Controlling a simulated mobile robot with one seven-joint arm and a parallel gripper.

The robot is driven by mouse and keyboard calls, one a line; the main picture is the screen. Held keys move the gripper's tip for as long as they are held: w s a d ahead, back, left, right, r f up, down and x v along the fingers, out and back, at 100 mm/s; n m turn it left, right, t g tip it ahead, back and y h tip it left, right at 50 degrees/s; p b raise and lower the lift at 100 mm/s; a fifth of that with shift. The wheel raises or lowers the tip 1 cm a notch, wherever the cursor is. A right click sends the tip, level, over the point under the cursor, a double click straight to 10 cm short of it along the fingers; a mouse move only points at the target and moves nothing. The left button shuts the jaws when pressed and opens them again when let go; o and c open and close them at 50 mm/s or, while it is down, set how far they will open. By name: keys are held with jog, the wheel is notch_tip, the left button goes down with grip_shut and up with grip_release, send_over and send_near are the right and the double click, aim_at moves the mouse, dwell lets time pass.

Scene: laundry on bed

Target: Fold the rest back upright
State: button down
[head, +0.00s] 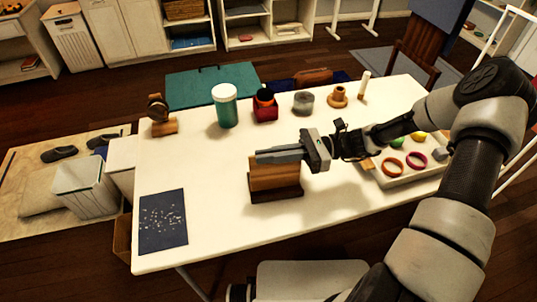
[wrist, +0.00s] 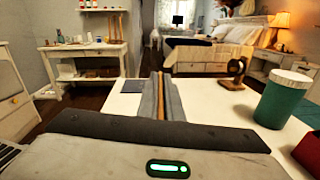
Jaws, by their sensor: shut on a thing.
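The wooden rest (head: 275,179) stands near the middle of the white table. Its brown panel rises from a darker base, and its exact tilt is hard to tell because my fingers cover its top edge. My gripper (head: 260,156) comes in from the right and is shut on the top edge of the panel. In the wrist view, a thin orange-brown edge of the rest (wrist: 158,98) shows between the two grey fingers of my gripper (wrist: 157,78). The base is hidden in that view.
A green jar (head: 224,108), a red container (head: 265,110), a grey pot (head: 302,103) and a small wooden stand (head: 160,117) line the table's back. A tray (head: 408,178) with coloured rings lies right. A dark blue sheet (head: 163,222) lies front left. The table between it and the rest is clear.

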jog(key=c, duration=1.9)
grip_release()
jog(key=w+d, duration=0.1)
jog(key=d, duration=0.4)
jog(key=w+d, duration=0.1)
jog(key=d, duration=0.5)
jog(key=w+d, duration=0.1)
jog(key=d, duration=0.5)
jog(key=shift+w+d, duration=0.1)
jog(key=shift+c, duration=0.5)
